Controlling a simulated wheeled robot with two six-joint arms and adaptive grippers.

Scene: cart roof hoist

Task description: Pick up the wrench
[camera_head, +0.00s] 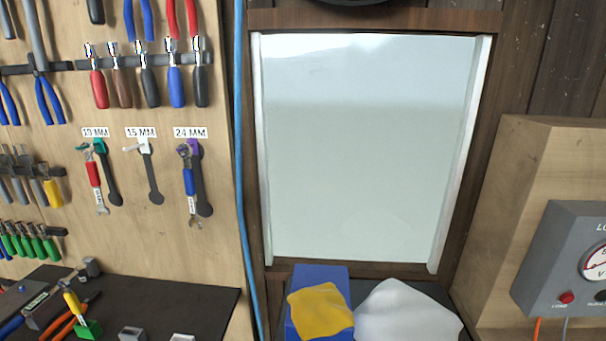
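A red-handled wrench (94,175) hangs from a green hook under the "10 MM" label on the wooden tool board. A blue-handled wrench (189,182) hangs from a purple hook under the "24 MM" label. The white hook (145,147) under "15 MM" carries no wrench; only a dark wrench-shaped outline (154,180) shows below it. A yellow-handled tool (73,303) leans by a green block (88,330) on the dark bench at the lower left; I cannot tell whether it is a wrench. Neither of my grippers is in view.
The dark bench top (190,300) also holds orange-handled pliers (75,318) and small metal pieces. A blue hose (241,150) runs down the board's right edge. Yellow cloth (320,308) lies on a blue box, beside white cloth (408,312). A grey gauge box (560,260) stands right.

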